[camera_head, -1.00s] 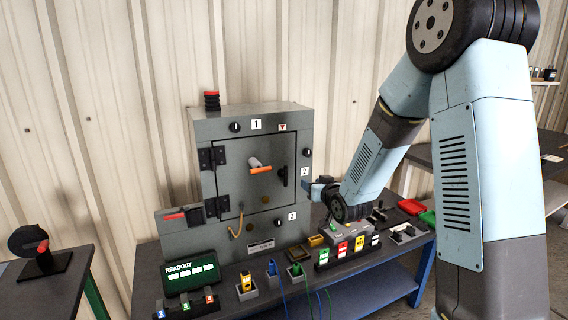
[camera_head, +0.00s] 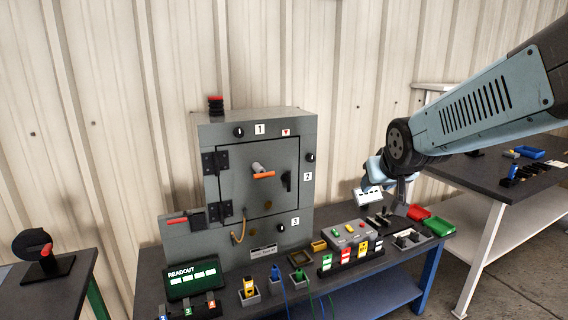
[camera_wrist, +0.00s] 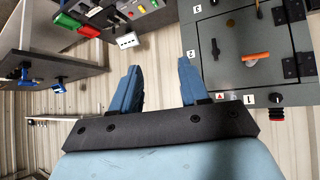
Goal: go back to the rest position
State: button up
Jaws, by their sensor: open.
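My gripper (camera_head: 376,170) is up in the air to the right of the grey enclosure (camera_head: 258,165), above the bench. In the wrist view its two blue fingers (camera_wrist: 159,66) are spread apart with nothing between them. The enclosure's door (camera_head: 258,180) is shut; its orange-tipped handle (camera_head: 263,173) also shows in the wrist view (camera_wrist: 256,57). A white slotted block (camera_head: 368,195) appears just below the gripper in the head view. In the wrist view it (camera_wrist: 127,40) lies apart from the fingers.
The bench (camera_head: 240,307) carries a grey box with coloured buttons (camera_head: 350,233), several coloured modules and a readout (camera_head: 194,281). Red (camera_head: 419,212) and green (camera_head: 438,226) trays lie at its right end. Another table (camera_head: 490,178) stands at right. The air above the bench is mostly clear.

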jog(key=s+d+r+g, duration=0.1)
jog(key=s+d+g, duration=0.1)
jog(key=s, duration=1.6)
jog(key=shift+r+m+g, duration=0.3)
jog(key=shift+m+g, duration=0.1)
jog(key=shift+g, duration=0.4)
